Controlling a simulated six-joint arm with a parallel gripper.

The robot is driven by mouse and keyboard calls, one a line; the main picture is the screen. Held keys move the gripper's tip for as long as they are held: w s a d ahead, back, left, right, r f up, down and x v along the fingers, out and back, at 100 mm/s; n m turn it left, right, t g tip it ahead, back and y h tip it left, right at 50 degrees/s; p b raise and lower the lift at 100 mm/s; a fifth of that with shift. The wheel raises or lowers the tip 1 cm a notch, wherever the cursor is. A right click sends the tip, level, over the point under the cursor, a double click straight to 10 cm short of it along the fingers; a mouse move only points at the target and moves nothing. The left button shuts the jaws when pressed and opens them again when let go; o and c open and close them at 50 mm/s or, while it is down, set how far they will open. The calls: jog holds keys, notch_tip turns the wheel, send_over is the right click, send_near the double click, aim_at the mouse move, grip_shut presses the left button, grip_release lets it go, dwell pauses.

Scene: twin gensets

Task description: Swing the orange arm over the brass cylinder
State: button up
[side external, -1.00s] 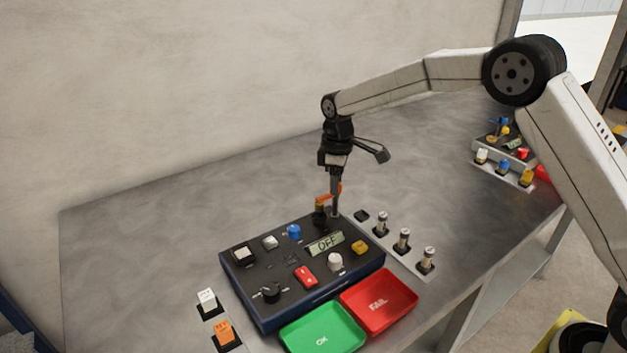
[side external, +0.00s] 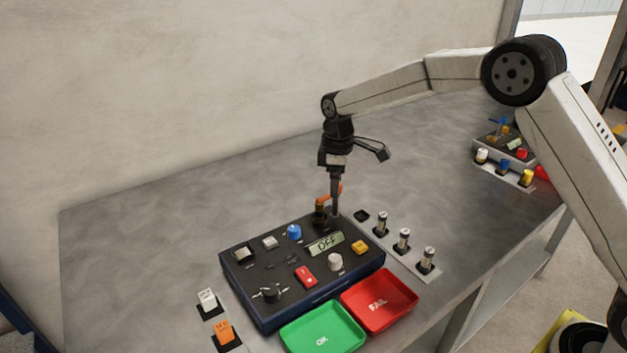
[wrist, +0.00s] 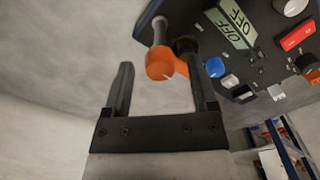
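The orange arm (side external: 331,191) is at the back right corner of the dark panel box, beside and above the small brass cylinder (side external: 319,209). In the side view my gripper (side external: 336,210) points down there and its fingers partly cover the arm. In the wrist view my gripper (wrist: 160,64) is open, its two fingers wide apart. The rounded orange end of the arm (wrist: 160,63) and a grey post lie between and beyond the fingertips, with no finger clearly touching.
The panel box (side external: 255,305) has a display reading OFF (side external: 325,244), knobs and buttons. A green OK tray (side external: 322,330) and red FAIL tray (side external: 378,302) lie in front. Several cylindrical parts (side external: 403,240) stand to the right. A second panel (side external: 505,150) is farther back.

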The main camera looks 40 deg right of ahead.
jog(key=shift+r, duration=3.9)
jog(key=s+d+f+m+t, duration=0.1)
jog(key=s+f+m, duration=0.2)
jog(key=s, duration=0.6)
jog(key=s+d+f+m, duration=0.1)
jog(key=s+f+m, duration=0.2)
jog(key=s, duration=0.6)
jog(key=s+d+f+m+t, duration=0.1)
jog(key=s+d+f+m, duration=0.1)
jog(key=s, duration=0.7)
jog(key=shift+f+m+t, duration=0.3)
jog(key=shift+f+m, duration=0.3)
jog(key=shift+f, duration=0.05)
jog(key=shift+w, duration=0.1)
